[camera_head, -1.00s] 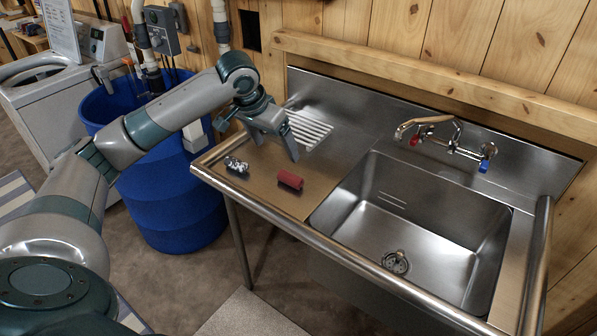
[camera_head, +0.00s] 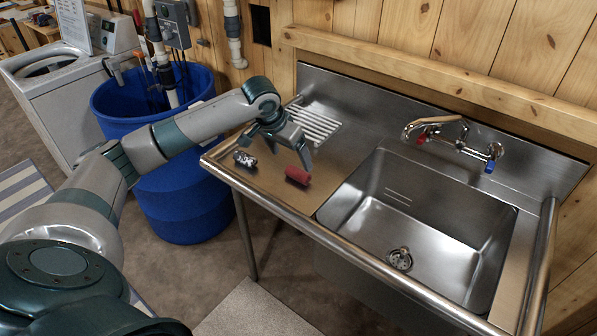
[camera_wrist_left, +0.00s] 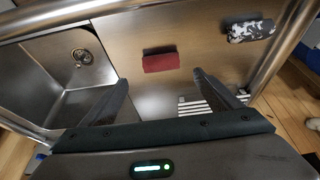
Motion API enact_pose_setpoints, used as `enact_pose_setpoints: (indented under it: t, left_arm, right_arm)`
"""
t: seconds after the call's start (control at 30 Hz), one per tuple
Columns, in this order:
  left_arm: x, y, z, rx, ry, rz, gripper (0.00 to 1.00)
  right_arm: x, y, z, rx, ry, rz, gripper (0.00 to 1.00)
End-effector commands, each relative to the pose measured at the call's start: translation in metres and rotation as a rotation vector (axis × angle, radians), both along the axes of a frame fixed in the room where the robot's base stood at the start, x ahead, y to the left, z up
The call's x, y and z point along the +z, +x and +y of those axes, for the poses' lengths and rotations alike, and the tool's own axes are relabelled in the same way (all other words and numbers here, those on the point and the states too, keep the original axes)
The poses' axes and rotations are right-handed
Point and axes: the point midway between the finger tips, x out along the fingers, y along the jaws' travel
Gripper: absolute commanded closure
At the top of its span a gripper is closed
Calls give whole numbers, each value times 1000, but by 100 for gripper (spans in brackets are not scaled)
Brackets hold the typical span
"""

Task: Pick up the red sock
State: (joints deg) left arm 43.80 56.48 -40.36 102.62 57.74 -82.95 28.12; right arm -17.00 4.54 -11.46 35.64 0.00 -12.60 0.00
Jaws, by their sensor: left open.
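The red sock (camera_head: 297,175) is a small rolled bundle lying on the steel drainboard, left of the sink basin. It also shows in the left wrist view (camera_wrist_left: 161,62), ahead of and between the fingers, apart from them. My left gripper (camera_head: 289,158) is open and empty, just above and behind the sock in the head view. Its two fingers show spread in the left wrist view (camera_wrist_left: 158,92). My right gripper is not in view.
A black-and-white patterned bundle (camera_head: 245,158) lies left of the sock, near the drainboard's raised front rail. The sink basin (camera_head: 425,220) is empty, with a faucet (camera_head: 455,140) behind it. A ribbed drain area (camera_head: 315,124) lies behind. A blue barrel (camera_head: 180,205) stands left.

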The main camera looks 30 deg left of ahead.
Motion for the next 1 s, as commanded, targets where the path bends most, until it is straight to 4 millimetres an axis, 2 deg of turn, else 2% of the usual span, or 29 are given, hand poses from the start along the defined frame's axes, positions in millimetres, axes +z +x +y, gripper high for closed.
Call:
enact_pose_setpoints:
  t: [0.1,0.3,0.77,1.0]
  left_arm:
    - [-18,7,-1,1,-1,3,16]
    - [-38,16,-1,1,0,1,16]
    - [-43,18,-1,1,0,0,16]
    - [-62,26,1,1,-1,3,16]
  right_arm:
    - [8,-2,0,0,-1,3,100]
    - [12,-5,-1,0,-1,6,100]
    - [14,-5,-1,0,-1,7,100]
    - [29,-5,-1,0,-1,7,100]
